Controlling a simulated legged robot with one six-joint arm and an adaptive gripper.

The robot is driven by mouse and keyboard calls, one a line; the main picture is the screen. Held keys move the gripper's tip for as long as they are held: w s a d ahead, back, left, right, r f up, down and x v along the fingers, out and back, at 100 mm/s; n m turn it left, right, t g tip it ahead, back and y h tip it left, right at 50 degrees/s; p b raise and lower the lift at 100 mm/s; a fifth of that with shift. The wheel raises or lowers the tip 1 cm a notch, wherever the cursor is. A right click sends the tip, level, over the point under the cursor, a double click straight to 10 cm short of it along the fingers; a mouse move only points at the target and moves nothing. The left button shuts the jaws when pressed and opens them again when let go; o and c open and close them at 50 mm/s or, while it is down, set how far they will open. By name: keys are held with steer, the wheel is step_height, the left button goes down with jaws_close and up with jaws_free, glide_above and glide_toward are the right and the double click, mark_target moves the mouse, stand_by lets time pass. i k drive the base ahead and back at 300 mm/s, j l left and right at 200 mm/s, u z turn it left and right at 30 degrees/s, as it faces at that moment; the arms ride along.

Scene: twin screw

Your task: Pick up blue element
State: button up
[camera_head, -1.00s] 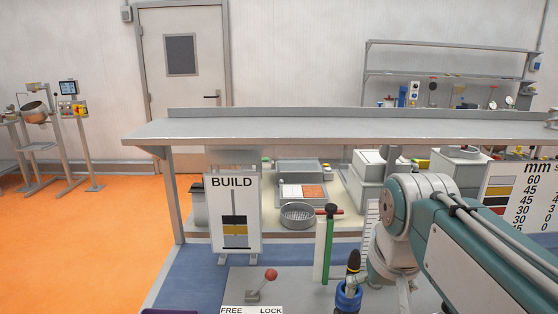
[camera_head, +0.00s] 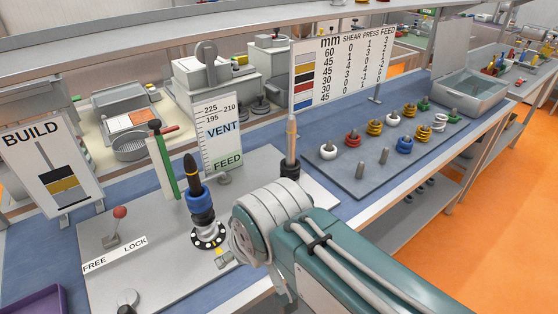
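A blue ring-shaped element (camera_head: 404,146) sits on a peg of the grey peg board (camera_head: 345,182) on the right part of the bench. Another blue part (camera_head: 201,203) is around the upright black-tipped shaft left of my arm; I cannot tell whether it is an element. My teal and grey arm reaches in from the bottom right, with its pale joint left of the peg board. My gripper's fingers do not show, so I cannot see whether they are open or shut.
White (camera_head: 327,152), red (camera_head: 352,139), yellow and green elements stand on other pegs; two front pegs are bare. A second upright shaft (camera_head: 291,140), a VENT/FEED sign (camera_head: 222,135), a red-knobbed lever (camera_head: 120,212) and a grey bin (camera_head: 470,90) stand on the bench.

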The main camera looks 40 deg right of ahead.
mark_target(402, 148)
steer(key=k+l+z, duration=0.15)
steer(key=z, duration=0.25)
steer(key=k+l+z, duration=0.1)
steer(key=l+z, duration=0.5)
steer(key=z, duration=0.15)
steer(key=k+l+z, duration=0.1)
steer(key=l+z, duration=0.25)
steer(key=i+l+u, duration=0.15)
steer(key=u, duration=0.25)
steer(key=i+l+u, duration=0.15)
steer(key=u, duration=0.25)
steer(key=i+l+u, duration=0.1)
steer(key=l+u, duration=0.15)
steer(key=u, duration=0.15)
steer(key=i+l, duration=0.15)
steer(key=l, duration=0.35)
steer(key=i+l+u, duration=0.15)
steer(key=l, duration=0.3)
steer(key=i+l, duration=0.1)
steer(key=l, duration=0.4)
steer(key=i+l+u, duration=0.15)
steer(key=l, duration=0.35)
